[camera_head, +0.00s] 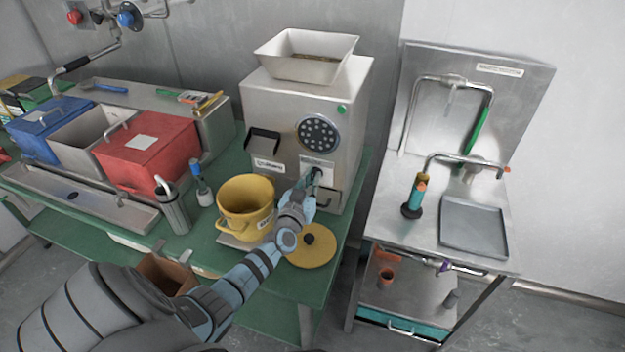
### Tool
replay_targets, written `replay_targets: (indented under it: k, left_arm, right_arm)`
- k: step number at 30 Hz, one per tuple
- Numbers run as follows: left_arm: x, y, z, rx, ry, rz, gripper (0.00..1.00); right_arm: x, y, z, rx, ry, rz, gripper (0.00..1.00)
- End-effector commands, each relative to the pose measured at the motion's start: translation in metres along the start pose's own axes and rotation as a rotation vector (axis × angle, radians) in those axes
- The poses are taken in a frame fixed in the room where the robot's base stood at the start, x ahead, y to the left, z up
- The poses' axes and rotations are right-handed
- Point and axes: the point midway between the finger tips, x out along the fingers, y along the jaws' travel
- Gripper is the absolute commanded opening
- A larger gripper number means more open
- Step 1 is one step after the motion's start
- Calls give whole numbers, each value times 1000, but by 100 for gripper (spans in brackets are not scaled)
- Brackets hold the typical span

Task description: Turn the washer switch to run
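My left gripper (314,180) reaches from the lower left to the front of a steel bean grinder (350,110). Its fingertips are at a small dark part below a white label (316,163), touching or very near it. The fingers are small and overlap that part, so I cannot tell whether they are open or shut. A steel wash station (545,95) stands to the right, with a curved tap and a grey tray (474,228). I cannot clearly make out a washer switch on it. My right gripper is not in view.
A yellow bucket (245,204) stands left of my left gripper, and a round yellow lid (312,252) lies below it. A steel shaker (172,208), a red bin (147,150) and a blue bin (47,127) are further left. A gap separates the green table (275,308) from the wash station.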

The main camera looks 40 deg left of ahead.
Motion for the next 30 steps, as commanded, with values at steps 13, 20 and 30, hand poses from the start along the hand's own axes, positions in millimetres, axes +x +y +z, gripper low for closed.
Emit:
replay_targets:
  k: [13, 20, 30]
  left_arm:
    - [0, 0, 0, -55, -1, 1, 0]
    - [0, -1, 1, -194, -2, 0, 0]
    - [-1, -2, 2, -497, -3, 0, 0]
  right_arm:
    - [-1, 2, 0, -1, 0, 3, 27]
    - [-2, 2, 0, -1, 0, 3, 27]
    - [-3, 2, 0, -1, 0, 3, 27]
